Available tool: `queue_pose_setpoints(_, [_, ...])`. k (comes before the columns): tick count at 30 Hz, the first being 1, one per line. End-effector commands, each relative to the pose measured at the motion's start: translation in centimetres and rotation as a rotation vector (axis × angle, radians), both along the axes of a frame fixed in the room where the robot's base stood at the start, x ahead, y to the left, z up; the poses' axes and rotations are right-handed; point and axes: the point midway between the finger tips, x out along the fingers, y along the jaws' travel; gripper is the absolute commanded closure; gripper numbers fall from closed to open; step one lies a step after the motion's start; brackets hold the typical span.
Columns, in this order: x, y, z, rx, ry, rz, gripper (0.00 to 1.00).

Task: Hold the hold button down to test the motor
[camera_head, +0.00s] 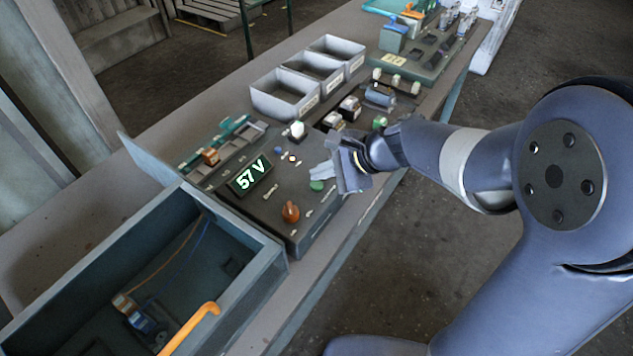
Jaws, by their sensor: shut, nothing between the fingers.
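A dark test panel (255,215) lies on the bench, with a lit display (250,176) reading "57 V". A round green button (316,185) sits near the panel's right side; its label is too small to read, so I cannot tell if it is the hold button. My gripper (322,170) is shut and empty, with its fingertips just above and behind the green button in the picture. I cannot tell if they touch the panel. An orange-brown knob (291,212) stands toward the panel's front. I cannot identify the motor for certain.
A deep grey housing (265,262) at lower left holds wires, a small blue part (140,318) and an orange handle (192,328). Grey bins (283,93) and small parts line the bench farther back.

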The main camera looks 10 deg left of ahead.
Motion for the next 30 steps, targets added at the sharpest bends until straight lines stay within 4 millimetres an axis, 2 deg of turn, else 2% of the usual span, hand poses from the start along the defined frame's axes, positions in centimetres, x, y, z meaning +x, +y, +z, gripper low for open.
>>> queue_pose_setpoints(20, [0.0,0.0,-0.04,0.0,0.0,0.0,1.0])
queue_pose_setpoints(30, [0.0,-0.01,-0.92,0.0,0.0,0.0,1.0])
